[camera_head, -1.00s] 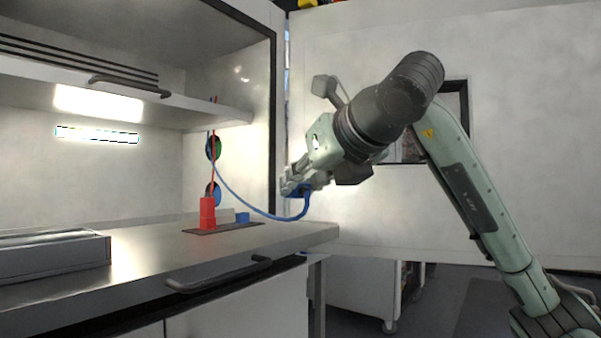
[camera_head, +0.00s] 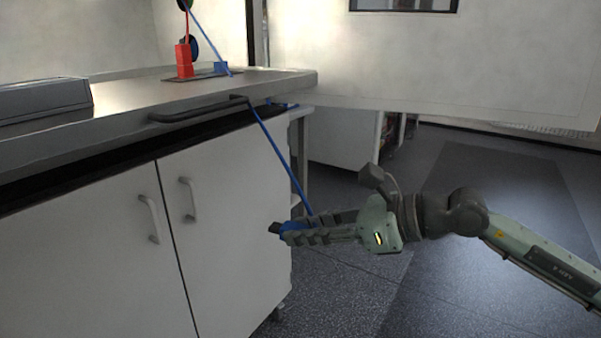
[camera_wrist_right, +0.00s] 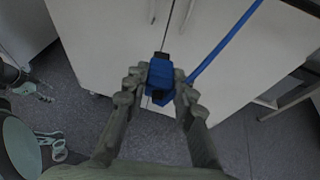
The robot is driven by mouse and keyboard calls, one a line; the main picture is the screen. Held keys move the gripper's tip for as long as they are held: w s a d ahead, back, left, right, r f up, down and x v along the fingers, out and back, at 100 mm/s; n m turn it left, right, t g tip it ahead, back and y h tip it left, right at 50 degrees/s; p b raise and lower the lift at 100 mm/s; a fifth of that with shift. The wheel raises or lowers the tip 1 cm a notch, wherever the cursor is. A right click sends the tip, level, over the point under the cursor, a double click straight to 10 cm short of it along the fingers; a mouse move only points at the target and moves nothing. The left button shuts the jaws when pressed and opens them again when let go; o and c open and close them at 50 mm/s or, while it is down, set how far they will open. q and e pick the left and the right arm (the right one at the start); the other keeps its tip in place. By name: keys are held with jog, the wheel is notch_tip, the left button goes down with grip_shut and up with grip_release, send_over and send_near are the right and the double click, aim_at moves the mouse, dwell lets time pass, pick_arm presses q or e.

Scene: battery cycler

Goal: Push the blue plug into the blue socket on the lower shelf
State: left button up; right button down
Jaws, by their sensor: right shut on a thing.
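My right gripper (camera_head: 292,232) is shut on the blue plug (camera_head: 285,228), low in front of the white cabinet doors, well below the worktop. In the right wrist view the blue plug (camera_wrist_right: 160,77) sits between the two fingers of my right gripper (camera_wrist_right: 158,88), its dark end pointing away.
The cabinet's bar handle (camera_head: 200,110) sticks out along the worktop's front edge. Two door handles (camera_head: 190,199) project below. A grey box (camera_head: 45,96) lies on the worktop at the left. The floor (camera_head: 440,290) to the right is clear.

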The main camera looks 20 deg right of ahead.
notch_tip(320, 180, down, 8)
jog(key=s+n+g+y, duration=0.1)
jog(key=s, duration=0.1)
jog(key=shift+s+d+f+n+g, duration=0.15)
jog(key=shift+d+f+n+g, duration=0.15)
jog(key=shift+n, duration=0.1)
